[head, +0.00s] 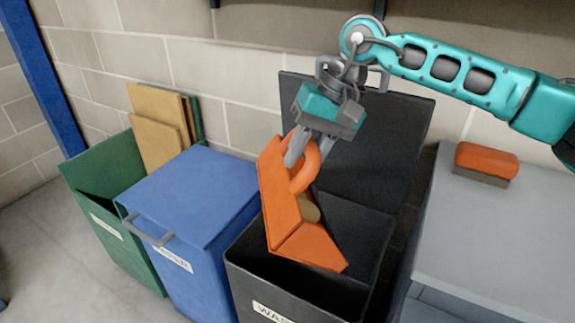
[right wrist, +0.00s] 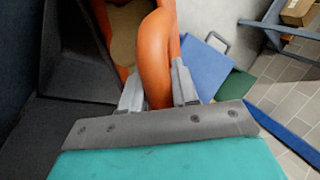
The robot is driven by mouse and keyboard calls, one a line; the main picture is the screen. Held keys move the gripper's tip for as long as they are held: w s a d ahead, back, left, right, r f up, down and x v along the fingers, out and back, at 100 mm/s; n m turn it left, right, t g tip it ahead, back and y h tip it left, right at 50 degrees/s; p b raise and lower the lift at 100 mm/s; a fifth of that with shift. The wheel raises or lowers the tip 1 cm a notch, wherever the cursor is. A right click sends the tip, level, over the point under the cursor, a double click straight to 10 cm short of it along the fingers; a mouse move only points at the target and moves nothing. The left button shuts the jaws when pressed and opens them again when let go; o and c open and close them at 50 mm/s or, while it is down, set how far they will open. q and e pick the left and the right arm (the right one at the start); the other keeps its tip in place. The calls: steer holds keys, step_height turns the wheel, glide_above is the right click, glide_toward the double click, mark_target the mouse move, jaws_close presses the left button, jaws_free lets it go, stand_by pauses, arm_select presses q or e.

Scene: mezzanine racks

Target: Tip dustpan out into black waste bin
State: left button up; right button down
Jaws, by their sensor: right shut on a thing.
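The orange dustpan (head: 283,205) is tilted steeply over the open black waste bin (head: 345,237), its lower end at the bin's mouth. My right gripper (head: 309,150) is shut on the dustpan's looped handle, which also shows between the fingers in the right wrist view (right wrist: 157,60). A tan patch (head: 308,208) shows against the dustpan; I cannot tell if it is debris in the pan. The bin's raised lid (head: 370,130) stands behind. The bin's floor is hidden. My left gripper is not in view.
A blue bin (head: 195,195) with a closed lid stands left of the black bin, and a green bin (head: 95,165) holding cardboard is farther left. An orange-topped brush (head: 487,160) lies on a grey cabinet (head: 490,235) at the right. A wall is close behind.

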arm_select(q)
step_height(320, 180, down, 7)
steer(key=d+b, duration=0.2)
steer(key=b, duration=0.7)
arm_select(e)
steer(key=d+f+y, duration=0.2)
steer(key=d+y, duration=0.5)
steer(key=shift+w+y, duration=0.25)
steer(key=shift+y, duration=0.15)
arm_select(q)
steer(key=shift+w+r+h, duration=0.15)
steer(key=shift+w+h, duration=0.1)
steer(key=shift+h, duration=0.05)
